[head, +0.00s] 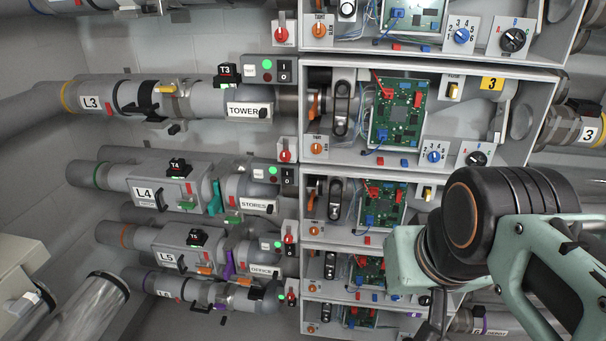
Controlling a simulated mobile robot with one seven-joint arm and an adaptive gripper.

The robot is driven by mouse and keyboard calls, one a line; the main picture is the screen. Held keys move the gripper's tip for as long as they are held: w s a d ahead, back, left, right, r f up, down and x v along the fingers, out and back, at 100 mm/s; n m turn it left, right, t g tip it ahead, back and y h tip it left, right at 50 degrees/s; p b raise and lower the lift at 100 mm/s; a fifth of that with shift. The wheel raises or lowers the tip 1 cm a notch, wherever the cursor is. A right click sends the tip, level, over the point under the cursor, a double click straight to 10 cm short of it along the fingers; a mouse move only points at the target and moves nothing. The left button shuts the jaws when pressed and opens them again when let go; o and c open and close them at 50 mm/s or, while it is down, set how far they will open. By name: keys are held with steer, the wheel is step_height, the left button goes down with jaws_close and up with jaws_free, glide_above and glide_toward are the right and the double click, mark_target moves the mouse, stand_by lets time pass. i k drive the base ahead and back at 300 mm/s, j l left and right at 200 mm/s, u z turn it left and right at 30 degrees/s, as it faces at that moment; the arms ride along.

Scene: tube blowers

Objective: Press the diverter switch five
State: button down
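The fifth line is a grey pipe with a white L5 label (168,258) and an orange band, low on the left. A black block marked T5 (196,237) sits on top of it. An OFFICE label (265,270) marks its right end. Beside that end is a small box with a lit green lamp (277,245) and a dark switch (291,249). No part is labelled as a diverter, so I cannot tell which one is the diverter switch. My gripper (432,326) is partly visible at the bottom, right of the fifth line and apart from it; its fingertips are unclear.
Similar lines L3 (91,103) and L4 (145,191) lie above, with another below. Open grey cabinets with a green circuit board (398,112), knobs and wires stand right of the pipes. My arm covers the lower right.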

mark_target(290, 249)
steer(key=i+l, duration=0.1)
steer(key=i, duration=0.35)
steer(key=i+l+z, duration=0.15)
steer(key=i, duration=0.35)
